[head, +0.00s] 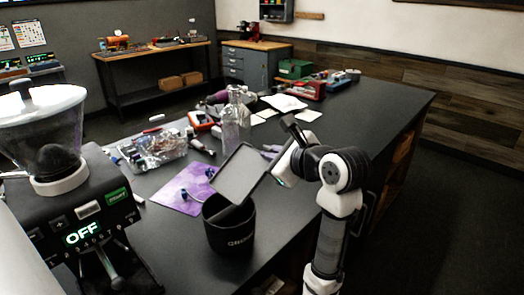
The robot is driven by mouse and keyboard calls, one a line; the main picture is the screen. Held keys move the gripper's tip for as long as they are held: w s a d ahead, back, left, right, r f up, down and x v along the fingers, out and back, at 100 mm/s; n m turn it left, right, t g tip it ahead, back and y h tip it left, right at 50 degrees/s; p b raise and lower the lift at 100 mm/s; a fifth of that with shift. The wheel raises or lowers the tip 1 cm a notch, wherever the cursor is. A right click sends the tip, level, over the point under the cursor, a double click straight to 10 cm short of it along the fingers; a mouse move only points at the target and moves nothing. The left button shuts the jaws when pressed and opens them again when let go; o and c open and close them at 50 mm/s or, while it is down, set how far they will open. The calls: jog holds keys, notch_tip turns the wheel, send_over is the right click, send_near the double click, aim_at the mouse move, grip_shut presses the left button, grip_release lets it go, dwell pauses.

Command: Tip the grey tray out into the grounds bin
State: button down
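The grey tray (240,174) is steeply tilted over the mouth of the black grounds bin (229,236). The bin stands upright near the front edge of the dark bench. The inside of the bin is mostly hidden, and I cannot see whether any grounds are in it or on the tray.
A purple mat (181,190) with small blue-handled parts lies left of the bin. A clear bottle (236,118) stands behind the tray. A grinder (62,190) showing OFF stands at the left. A clear box of parts (152,148) and tools lie farther back.

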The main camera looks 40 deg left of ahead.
jog(key=shift+w+r+m+p, duration=0.2)
jog(key=shift+m+p, duration=0.1)
jog(key=shift+p, duration=0.55)
jog(key=p, duration=0.2)
jog(key=m+g+p, duration=0.1)
jog(key=shift+w+d+f+p, duration=0.1)
jog(key=shift+w+f+p, duration=0.2)
jog(key=shift+p, duration=0.05)
jog(key=shift+w+f+m+g+b, duration=0.25)
jog(key=shift+f+m+g+b, duration=0.1)
jog(key=shift+m+g, duration=0.15)
jog(key=shift+w+f+m+g, duration=0.35)
jog(key=shift+m+g, duration=0.15)
jog(key=shift+m, duration=0.2)
jog(key=shift+d, duration=0.15)
